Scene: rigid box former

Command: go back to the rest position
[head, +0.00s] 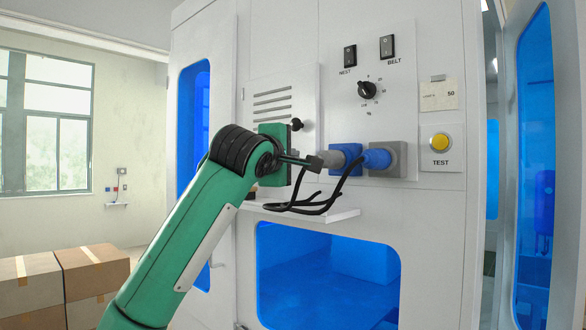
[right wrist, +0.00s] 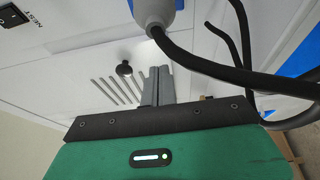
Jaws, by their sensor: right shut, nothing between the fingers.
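My right gripper (head: 316,162) is in front of the machine's front panel, at the end of my green arm. In the right wrist view its two grey fingers (right wrist: 160,72) are together with nothing between them. A blue plug (head: 346,154) with a grey rear end is just beyond the fingertips in the head view. In the right wrist view the plug's grey end (right wrist: 156,12) lies past the fingertips and looks apart from them. A second blue plug (head: 377,158) sits at a grey socket box (head: 394,160). My left gripper is in neither view.
Black cables (head: 318,208) loop below the gripper over a white shelf (head: 342,214). A black knob (head: 296,124) and vent slots are close to the gripper. Switches, a dial (head: 367,90) and a yellow TEST button (head: 439,142) are on the panel. Cartons (head: 92,268) stand at left.

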